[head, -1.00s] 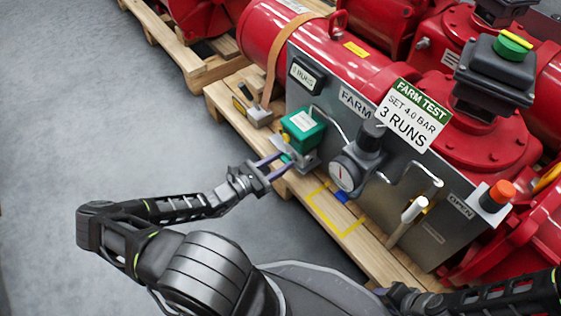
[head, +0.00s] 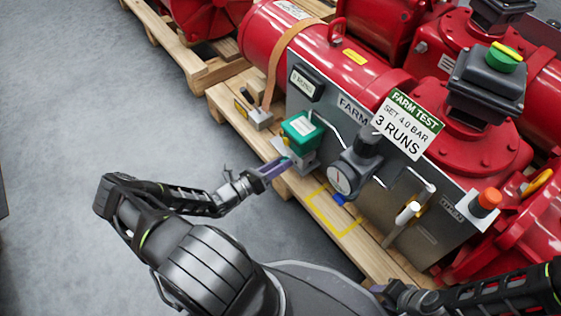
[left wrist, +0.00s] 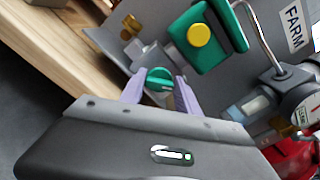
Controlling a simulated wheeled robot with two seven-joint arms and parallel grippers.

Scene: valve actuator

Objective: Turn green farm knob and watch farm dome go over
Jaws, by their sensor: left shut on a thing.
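The green farm knob (left wrist: 159,79) sits low on the grey panel, below the green box (head: 302,129). My left gripper (head: 281,166) has its purple fingers shut on the knob, one on each side; the left wrist view shows this. In the head view the fingers largely hide the knob. The farm dome (head: 501,60), a green cap with a yellow bar, sits on a black box at the upper right. My right gripper (head: 386,292) is low at the bottom right, away from the panel; its jaws are too small to read.
A gauge (head: 342,179) with a black regulator, a white-handled lever (head: 408,213) and an orange-red button (head: 488,198) stand right of the knob. The wooden pallet (head: 335,228) edges the panel. Grey floor is clear at left.

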